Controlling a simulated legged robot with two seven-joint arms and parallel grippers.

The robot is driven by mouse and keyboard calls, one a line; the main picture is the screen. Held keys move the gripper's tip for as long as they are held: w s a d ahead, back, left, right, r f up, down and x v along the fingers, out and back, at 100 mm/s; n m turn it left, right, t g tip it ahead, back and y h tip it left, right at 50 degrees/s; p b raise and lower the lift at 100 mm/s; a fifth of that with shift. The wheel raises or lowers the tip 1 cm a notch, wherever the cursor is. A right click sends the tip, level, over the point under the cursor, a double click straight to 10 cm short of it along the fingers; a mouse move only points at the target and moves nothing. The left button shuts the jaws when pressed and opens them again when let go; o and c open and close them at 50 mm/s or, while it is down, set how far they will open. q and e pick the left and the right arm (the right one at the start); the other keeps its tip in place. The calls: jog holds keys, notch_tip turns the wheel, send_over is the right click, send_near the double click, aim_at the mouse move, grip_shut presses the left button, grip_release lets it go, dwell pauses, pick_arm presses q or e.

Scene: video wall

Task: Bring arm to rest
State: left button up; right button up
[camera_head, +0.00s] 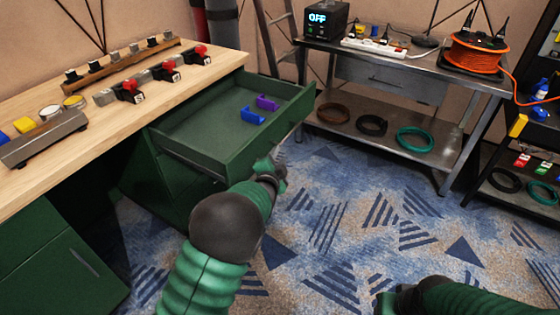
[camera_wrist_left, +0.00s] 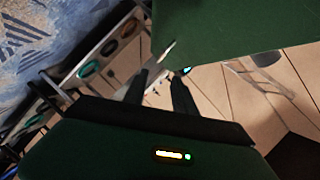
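My left gripper (camera_head: 272,170) is beside the front of the open green drawer (camera_head: 290,125), at its outer right side. In the left wrist view its two dark fingers (camera_wrist_left: 161,78) stand apart with a gap between them, and nothing is seen held. The green drawer panel (camera_wrist_left: 230,30) fills the upper middle of that view, close to the fingertips. A thin silver piece, perhaps the drawer handle, shows just beyond the fingers. My right arm (camera_head: 470,298) comes in at the bottom right; its gripper is dark, mostly cut off, and its fingers cannot be made out.
The drawer holds a blue bracket (camera_head: 252,116) and a purple bracket (camera_head: 267,102). A metal table (camera_head: 390,75) with an orange cable reel (camera_head: 474,55) stands behind. The carpet (camera_head: 340,220) between is clear.

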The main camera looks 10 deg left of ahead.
pick_arm(q)
jog(key=shift+s+f, duration=0.15)
jog(key=shift+s, duration=0.1)
pick_arm(e)
jog(key=shift+s, duration=0.3)
